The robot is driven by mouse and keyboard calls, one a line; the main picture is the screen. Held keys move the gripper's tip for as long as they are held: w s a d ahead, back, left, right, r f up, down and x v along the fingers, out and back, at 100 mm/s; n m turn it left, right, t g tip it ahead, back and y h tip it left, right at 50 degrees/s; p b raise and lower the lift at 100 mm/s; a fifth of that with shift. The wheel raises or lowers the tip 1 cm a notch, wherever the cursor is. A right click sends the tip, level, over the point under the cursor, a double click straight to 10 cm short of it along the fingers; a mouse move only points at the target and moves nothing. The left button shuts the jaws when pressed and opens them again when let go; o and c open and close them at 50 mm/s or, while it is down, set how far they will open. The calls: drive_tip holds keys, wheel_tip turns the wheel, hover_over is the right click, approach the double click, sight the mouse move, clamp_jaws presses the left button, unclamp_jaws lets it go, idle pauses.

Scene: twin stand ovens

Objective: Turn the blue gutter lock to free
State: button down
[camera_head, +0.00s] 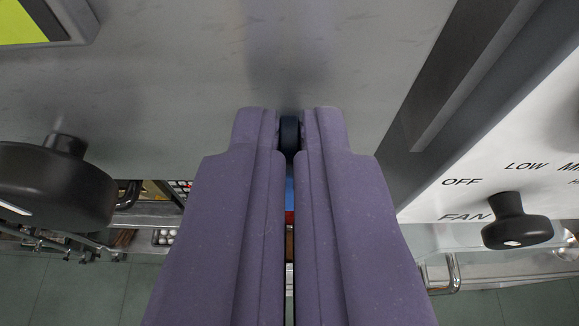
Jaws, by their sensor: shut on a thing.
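My gripper (289,130) fills the middle of the view, with its two purple fingers close together and pointing at a grey metal panel (210,60). A dark, blue-black knob (289,136) sits between the fingertips, and the fingers are shut on it. I take it to be the blue gutter lock. Only a narrow strip of it shows, so its turn position and any marking are hidden.
A large black knob (50,185) stands out at the left. At the right, a pale panel (460,205) marked OFF, LOW and FAN carries a black knob (516,222). A yellow-green display (22,22) is at the top left. Tiled floor (80,290) shows below.

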drive_tip(key=shift+a+f+n+t+h+b, duration=0.45)
drive_tip(key=shift+n+h+b, duration=0.65)
drive_tip(key=shift+n, duration=1.1)
drive_tip(key=shift+a+f+n+t+h+b, duration=0.45)
drive_tip(key=shift+n+h+b, duration=0.65)
drive_tip(key=shift+n, duration=1.1)
drive_tip(key=shift+a+f+n+t+h+b, duration=0.45)
drive_tip(key=shift+n+h+b, duration=0.65)
drive_tip(key=shift+n, duration=1.1)
drive_tip(key=shift+d, duration=0.1)
drive_tip(key=c, duration=1.3)
unclamp_jaws()
drive_tip(key=v, duration=0.7)
drive_tip(key=shift+s+a+b, duration=0.2)
drive_tip(key=shift+s+b, duration=0.15)
